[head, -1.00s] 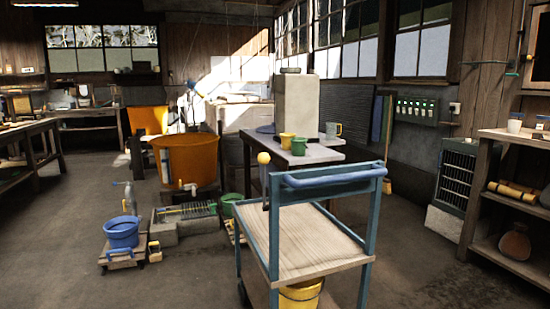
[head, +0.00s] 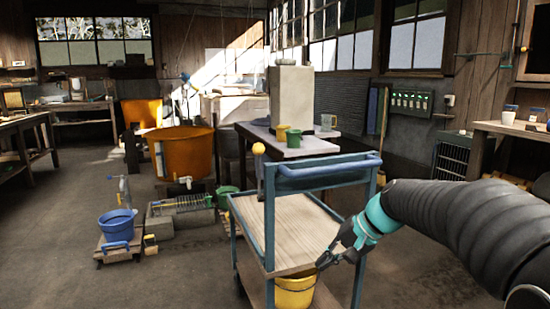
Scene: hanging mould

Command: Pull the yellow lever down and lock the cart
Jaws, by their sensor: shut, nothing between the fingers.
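The cart (head: 292,241) has a teal frame, a pale wooden top shelf and a blue push handle across its near top edge. My gripper (head: 322,264) reaches in from the right and is in front of the cart's right side, low and well to the right of the lever. Its fingers are shut and empty. It hides part of the right post and the shelf edge.
A yellow bucket (head: 295,291) sits on the cart's lower shelf. Behind the cart a table (head: 305,149) holds green and yellow mugs. A blue bucket (head: 117,224) stands on a small wooden stand at left. An orange tub (head: 184,152) is further back.

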